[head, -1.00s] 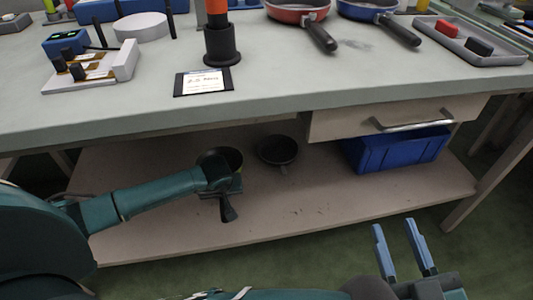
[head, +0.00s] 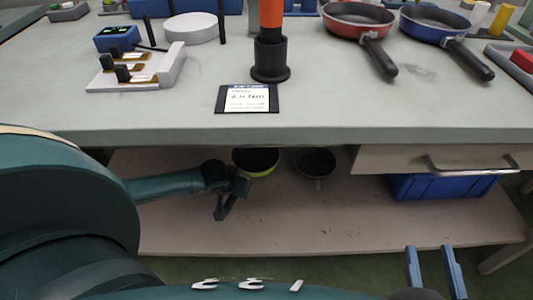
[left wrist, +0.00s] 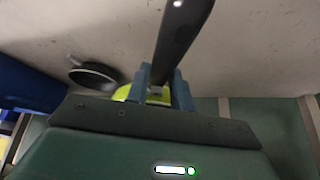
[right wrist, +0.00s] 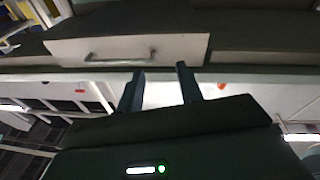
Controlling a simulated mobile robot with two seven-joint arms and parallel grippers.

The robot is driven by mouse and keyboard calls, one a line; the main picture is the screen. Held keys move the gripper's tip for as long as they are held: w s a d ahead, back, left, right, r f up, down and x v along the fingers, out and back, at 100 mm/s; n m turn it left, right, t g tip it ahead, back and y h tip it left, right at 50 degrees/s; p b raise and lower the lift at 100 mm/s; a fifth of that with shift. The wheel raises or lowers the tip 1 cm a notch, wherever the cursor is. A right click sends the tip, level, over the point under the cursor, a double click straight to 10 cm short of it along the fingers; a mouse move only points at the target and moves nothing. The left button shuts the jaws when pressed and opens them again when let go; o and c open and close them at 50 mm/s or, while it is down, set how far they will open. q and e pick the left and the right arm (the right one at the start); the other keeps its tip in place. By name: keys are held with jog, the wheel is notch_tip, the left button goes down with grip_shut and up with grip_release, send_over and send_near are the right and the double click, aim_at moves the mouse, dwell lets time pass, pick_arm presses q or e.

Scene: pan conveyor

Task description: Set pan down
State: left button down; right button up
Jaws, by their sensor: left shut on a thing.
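The yellow-green pan (head: 262,162) is at the lower shelf under the bench, its dark interior facing up in the head view. My left gripper (left wrist: 160,88) is shut on its dark handle (left wrist: 182,35); the handle shows large in the left wrist view, with a bit of the yellow-green body behind the fingers. I cannot tell whether the pan touches the shelf. A second dark pan (head: 315,162) sits just right of it, and also shows in the left wrist view (left wrist: 93,75). My right gripper (head: 433,268) is open and empty in front of the shelf.
The lower shelf (head: 370,222) has free room at its front and right. A blue bin (head: 440,187) stands right, below a drawer (head: 400,160). The benchtop holds a red pan (head: 358,20), a blue pan (head: 436,25) and an orange-black post (head: 270,45).

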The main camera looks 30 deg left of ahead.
pick_arm(q)
notch_tip(320, 180, down, 5)
jog(key=shift+b, duration=0.95)
jog(key=shift+f, duration=0.55)
notch_tip(320, 180, down, 3)
jog(key=shift+f+b, duration=0.1)
jog(key=shift+b, duration=0.85)
jog(key=shift+f, duration=0.25)
jog(key=c, duration=1.2)
grip_release()
pick_arm(e)
jog(key=shift+a+m+y, duration=0.4)
